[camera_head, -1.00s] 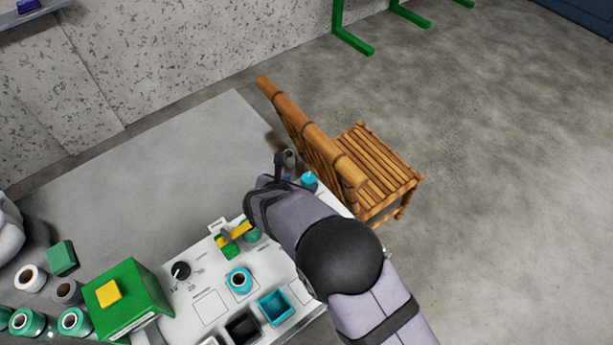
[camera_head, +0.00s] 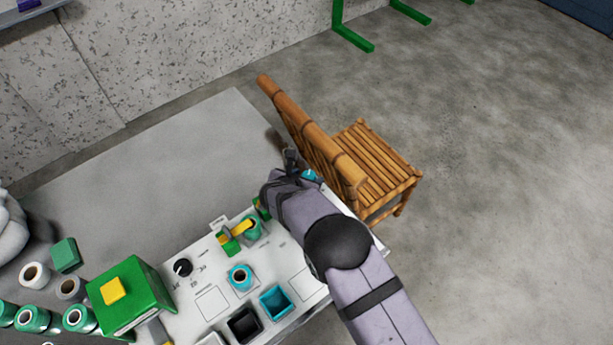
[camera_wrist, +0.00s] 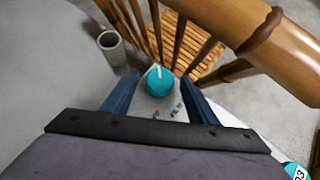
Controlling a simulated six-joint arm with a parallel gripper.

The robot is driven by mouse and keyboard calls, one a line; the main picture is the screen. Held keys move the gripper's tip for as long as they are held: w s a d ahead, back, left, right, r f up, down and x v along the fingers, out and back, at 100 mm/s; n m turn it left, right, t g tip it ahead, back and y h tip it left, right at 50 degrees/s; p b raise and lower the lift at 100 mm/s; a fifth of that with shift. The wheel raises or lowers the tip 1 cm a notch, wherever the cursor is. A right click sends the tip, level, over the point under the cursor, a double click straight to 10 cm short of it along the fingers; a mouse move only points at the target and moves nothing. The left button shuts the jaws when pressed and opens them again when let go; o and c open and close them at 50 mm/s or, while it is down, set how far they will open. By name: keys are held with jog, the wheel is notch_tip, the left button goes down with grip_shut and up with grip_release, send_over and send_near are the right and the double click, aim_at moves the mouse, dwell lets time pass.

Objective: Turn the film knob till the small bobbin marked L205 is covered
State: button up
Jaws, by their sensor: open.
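A round teal knob (camera_head: 309,175) with a white pointer line stands near the far right end of the white panel (camera_head: 212,303). In the wrist view the teal knob (camera_wrist: 158,84) lies between and just beyond the finger ends. My gripper (camera_head: 291,160) is open and empty above that end of the panel; its two blue fingers (camera_wrist: 160,77) spread to either side of the knob, and contact cannot be told. A teal bobbin (camera_head: 240,277) stands mid-panel, and a green one (camera_head: 253,229) is beside a yellow bar. No L205 mark is readable.
A bamboo chair (camera_head: 378,165) stands close beyond the panel's right end, its back near my gripper. A grey cup (camera_wrist: 111,46) stands near the knob.

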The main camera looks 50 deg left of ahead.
jog(key=c, duration=1.1)
jog(key=shift+o, duration=0.2)
jog(key=shift+a+b, duration=0.1)
jog(key=shift+b, duration=0.3)
jog(key=m+b, duration=0.1)
jog(key=m+h+b, duration=0.1)
jog(key=b, duration=0.1)
jog(key=shift+a+f+t, duration=0.2)
jog(key=shift+t, duration=0.2)
jog(key=m+h+b, duration=0.1)
jog(key=m+b, duration=0.1)
jog(key=b, duration=0.4)
jog(key=shift+w+a+r+h, duration=0.1)
jog(key=shift+w+h, duration=0.05)
jog(key=shift+h, duration=0.25)
jog(key=shift+r+m+t+h+b, duration=0.15)
jog(key=shift+m+t+h+b, duration=0.2)
jog(key=shift+b, duration=0.65)
jog(key=shift+r, duration=0.15)
